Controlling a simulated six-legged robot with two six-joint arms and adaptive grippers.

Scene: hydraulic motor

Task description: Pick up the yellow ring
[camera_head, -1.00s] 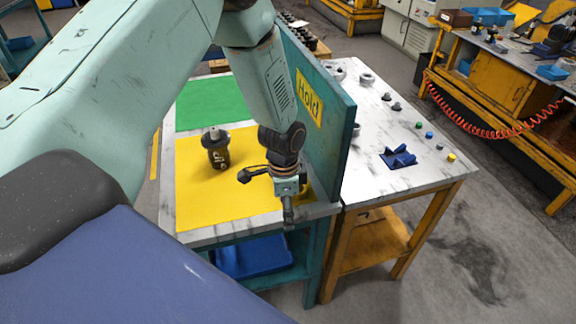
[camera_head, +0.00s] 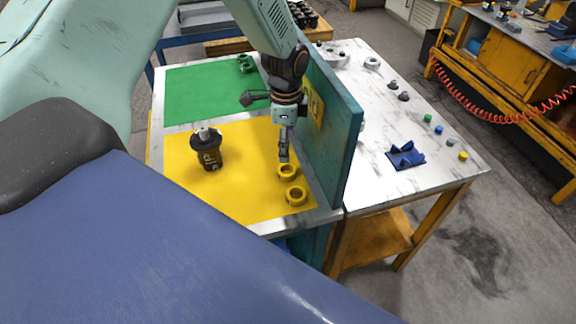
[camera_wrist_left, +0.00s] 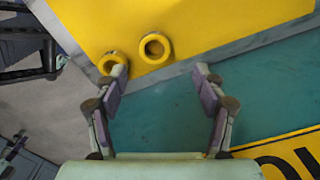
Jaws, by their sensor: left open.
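Two yellow rings lie close together on the yellow mat (camera_head: 240,200), near its right edge by the teal divider. In the head view one ring (camera_head: 287,172) is just below my left gripper (camera_head: 284,153), and the other ring (camera_head: 296,195) is nearer the front. The left wrist view shows one ring (camera_wrist_left: 155,48) beyond the gap between my open, empty fingers (camera_wrist_left: 159,74), and the other ring (camera_wrist_left: 111,63) beside the left fingertip. The fingers appear above the rings; contact is not visible. My right gripper is out of view.
A teal divider (camera_head: 335,140) with a yellow sign stands close to the right of my gripper. A black motor (camera_head: 207,150) stands on the mat's left part. The green mat (camera_head: 205,95) lies behind. A blue part (camera_head: 405,155) sits on the table right of the divider.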

